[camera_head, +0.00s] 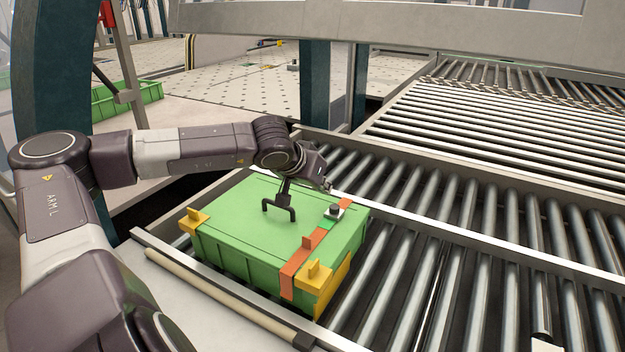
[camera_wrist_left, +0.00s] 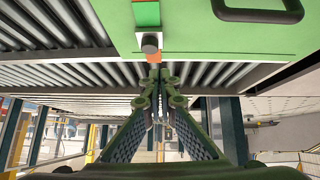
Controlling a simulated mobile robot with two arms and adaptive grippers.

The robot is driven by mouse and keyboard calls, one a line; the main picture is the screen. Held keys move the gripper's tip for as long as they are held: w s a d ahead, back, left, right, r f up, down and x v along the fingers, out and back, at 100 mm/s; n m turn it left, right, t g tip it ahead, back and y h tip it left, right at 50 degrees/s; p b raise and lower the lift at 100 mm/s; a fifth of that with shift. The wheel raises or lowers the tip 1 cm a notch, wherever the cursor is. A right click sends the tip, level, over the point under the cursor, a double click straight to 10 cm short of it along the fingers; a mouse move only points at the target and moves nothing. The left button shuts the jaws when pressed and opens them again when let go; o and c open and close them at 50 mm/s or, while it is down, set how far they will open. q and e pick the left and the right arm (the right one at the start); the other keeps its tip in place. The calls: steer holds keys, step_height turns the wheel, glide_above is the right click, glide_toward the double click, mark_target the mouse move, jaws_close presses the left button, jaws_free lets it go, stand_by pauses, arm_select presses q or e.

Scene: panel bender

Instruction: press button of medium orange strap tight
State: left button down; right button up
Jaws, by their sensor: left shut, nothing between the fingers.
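A green box (camera_head: 235,225) with a closed lid sits on the roller conveyor. An orange strap (camera_head: 296,262) runs across the right part of its lid. A buckle with a dark round button (camera_head: 334,211) sits near the strap's far end. The button also shows in the left wrist view (camera_wrist_left: 150,43), with the strap (camera_wrist_left: 146,14) above it. My left gripper (camera_head: 327,186) is shut and empty, beyond the button near the box's far edge. In the left wrist view its fingertips (camera_wrist_left: 161,73) are just below the button, seemingly apart from it. My right gripper is out of view.
A black handle (camera_head: 279,208) stands up from the lid, close to my left wrist. Yellow corner pieces (camera_head: 194,221) sit on the box. Metal rails (camera_head: 430,230) border the rollers (camera_head: 470,280). A green crate (camera_head: 125,100) lies at the back left.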

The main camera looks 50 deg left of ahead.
arm_select(q)
steer(key=b+v, duration=0.2)
steer(key=v, duration=0.5)
steer(key=shift+r, duration=0.3)
steer(key=shift+d, duration=0.1)
stand_by(0.5)
